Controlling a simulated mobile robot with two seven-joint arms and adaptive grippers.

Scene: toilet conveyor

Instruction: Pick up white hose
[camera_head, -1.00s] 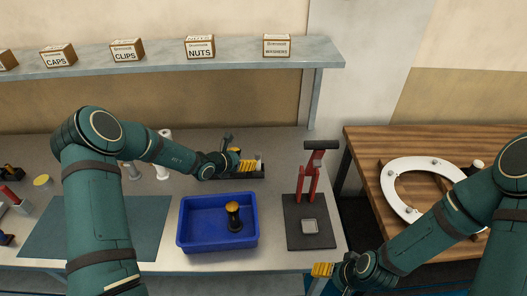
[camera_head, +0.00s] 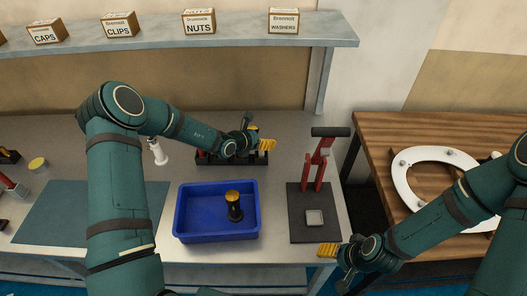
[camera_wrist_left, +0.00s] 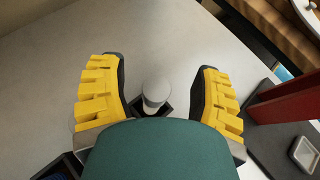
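A white cylindrical part, which looks like the white hose (camera_wrist_left: 156,92), stands upright in a black holder in the left wrist view. My left gripper (camera_head: 266,145) is open, with its yellow fingers on either side of the white part and a gap to each; it also shows in the left wrist view (camera_wrist_left: 158,95). In the head view my gripper hides this part, above the right end of the black rack (camera_head: 204,159). Another white part (camera_head: 159,153) stands on the table left of the rack. My right gripper (camera_head: 328,249) is near the table's front right edge; its finger opening is unclear.
A blue bin (camera_head: 217,237) holding a black-and-yellow part (camera_head: 233,206) sits in front of the rack. A red press (camera_head: 316,170) on a dark base stands to the right. A white toilet seat (camera_head: 403,178) lies on the wooden table. A shelf with labelled boxes runs above.

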